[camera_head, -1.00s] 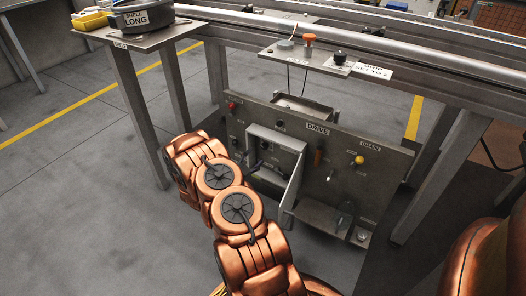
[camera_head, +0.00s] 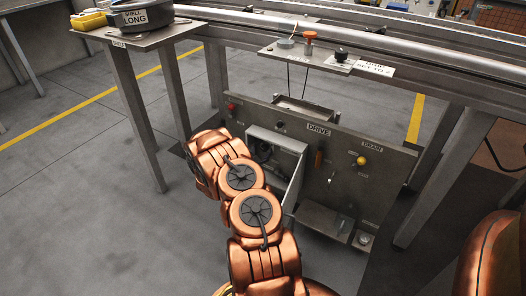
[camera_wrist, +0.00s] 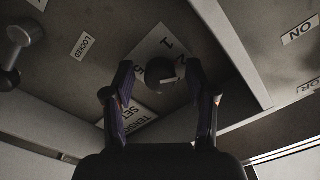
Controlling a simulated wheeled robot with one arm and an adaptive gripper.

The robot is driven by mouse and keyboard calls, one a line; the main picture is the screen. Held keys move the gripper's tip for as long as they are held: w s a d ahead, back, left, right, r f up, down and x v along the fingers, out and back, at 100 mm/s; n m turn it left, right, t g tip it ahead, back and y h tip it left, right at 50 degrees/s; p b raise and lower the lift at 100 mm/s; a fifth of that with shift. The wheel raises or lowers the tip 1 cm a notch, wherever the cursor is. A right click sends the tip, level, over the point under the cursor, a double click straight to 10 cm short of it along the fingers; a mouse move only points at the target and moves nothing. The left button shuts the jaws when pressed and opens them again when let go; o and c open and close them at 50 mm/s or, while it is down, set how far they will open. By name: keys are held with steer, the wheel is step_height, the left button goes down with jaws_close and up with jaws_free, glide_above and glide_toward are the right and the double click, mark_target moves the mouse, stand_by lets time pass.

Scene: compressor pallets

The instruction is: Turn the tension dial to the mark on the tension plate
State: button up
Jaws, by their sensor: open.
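The tension dial (camera_wrist: 160,71) is a dark round knob with a pale mark on its rim, in the middle of the wrist view. It stands in front of the white tension plate (camera_wrist: 152,46), whose "1" shows; other figures are partly covered. A white "TENSION SET" label (camera_wrist: 128,117) lies below it, its end cut off by a finger. My gripper (camera_wrist: 160,76) is open, with one finger on each side of the dial. I cannot tell whether the fingers touch it. In the head view my arm reaches to the open grey box (camera_head: 278,138); the dial is hidden there.
A round-ended lever (camera_wrist: 20,38) and a "LOCKED" label (camera_wrist: 84,46) are at left in the wrist view. A box wall edge (camera_wrist: 232,50) and an "ON" label (camera_wrist: 300,30) are at right. The open box door (camera_head: 294,188) stands beside my arm in the head view.

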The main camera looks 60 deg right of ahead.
steer(key=shift+c, duration=0.3)
jaws_close()
